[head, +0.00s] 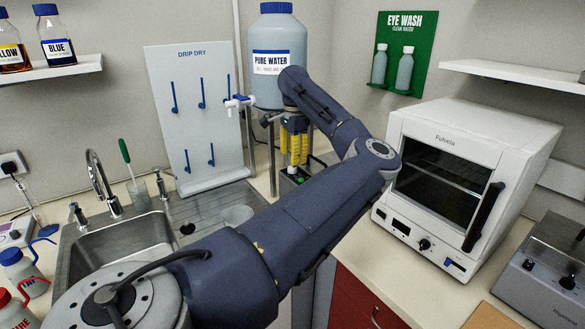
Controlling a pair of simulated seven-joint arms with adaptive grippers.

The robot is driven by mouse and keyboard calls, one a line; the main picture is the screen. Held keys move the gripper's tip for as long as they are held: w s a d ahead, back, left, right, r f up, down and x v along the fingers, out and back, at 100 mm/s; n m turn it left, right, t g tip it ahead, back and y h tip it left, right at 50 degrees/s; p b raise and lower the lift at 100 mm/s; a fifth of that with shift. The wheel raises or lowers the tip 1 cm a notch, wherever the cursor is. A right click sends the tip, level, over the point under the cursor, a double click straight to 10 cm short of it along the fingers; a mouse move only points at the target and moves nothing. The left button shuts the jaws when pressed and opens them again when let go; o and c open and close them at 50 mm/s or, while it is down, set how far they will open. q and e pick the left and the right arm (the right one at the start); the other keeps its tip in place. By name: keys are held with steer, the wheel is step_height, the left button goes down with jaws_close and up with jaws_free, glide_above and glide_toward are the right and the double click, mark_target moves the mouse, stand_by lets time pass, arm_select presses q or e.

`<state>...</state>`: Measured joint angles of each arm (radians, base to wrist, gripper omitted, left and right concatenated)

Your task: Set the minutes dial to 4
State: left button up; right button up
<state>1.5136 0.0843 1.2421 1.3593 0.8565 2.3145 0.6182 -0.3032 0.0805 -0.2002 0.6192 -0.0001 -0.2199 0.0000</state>
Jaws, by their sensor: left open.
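A white oven (470,150) stands on the counter at the right, with its dark glass door shut. A grey device (545,275) at the right edge also has a black knob (567,282). I cannot tell which is the minutes dial. My left gripper (294,150) points down with its yellow fingers open, in front of the pure water tank and well left of the oven, touching neither dial. My right gripper is out of view.
My left arm crosses the middle and hides part of the counter. A sink (125,245) and a drip-dry rack (193,110) are at the left. A pure water tank (278,50) stands behind the gripper.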

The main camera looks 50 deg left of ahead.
mark_target(292, 167)
arm_select(q)
steer(key=shift+a+f, duration=0.15)
steer(key=shift+f, duration=2.2)
jaws_close()
